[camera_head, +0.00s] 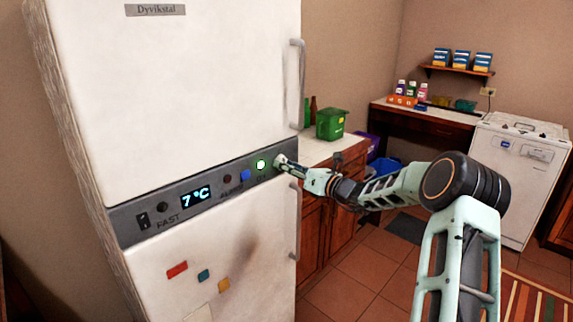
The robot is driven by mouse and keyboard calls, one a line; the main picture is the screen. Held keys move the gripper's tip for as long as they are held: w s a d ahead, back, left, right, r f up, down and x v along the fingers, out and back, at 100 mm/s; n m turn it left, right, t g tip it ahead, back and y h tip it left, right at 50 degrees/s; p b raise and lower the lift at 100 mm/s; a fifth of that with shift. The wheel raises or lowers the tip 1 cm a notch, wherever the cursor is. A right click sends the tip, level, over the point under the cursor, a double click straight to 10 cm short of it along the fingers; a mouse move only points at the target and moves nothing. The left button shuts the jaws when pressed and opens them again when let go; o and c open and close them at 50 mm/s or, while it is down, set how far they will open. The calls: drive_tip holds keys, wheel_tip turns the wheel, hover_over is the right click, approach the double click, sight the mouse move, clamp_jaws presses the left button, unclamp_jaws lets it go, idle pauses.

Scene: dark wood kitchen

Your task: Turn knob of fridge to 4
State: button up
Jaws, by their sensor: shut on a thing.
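The white fridge (215,90) stands at the left with a grey control panel (216,190) between its two doors. The panel's display (197,196) reads 7°C in blue. A round lit green light (261,164) and a blue button (245,175) sit on the panel. My gripper (281,161) reaches in from the right and is shut on the knob at the panel's right end. The fingers cover most of the knob, so its pointer and markings cannot be read.
The upper door handle (297,85) and lower door handle (296,220) stick out close above and below my gripper. A counter with a green box (331,123) is behind. A white dishwasher (513,180) stands at the right. Tiled floor lies open in front.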

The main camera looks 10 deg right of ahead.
drive_tip(key=shift+f, duration=0.1)
drive_tip(key=o, duration=1.1)
drive_tip(key=shift+o, duration=0.2)
drive_tip(key=v, duration=1.2)
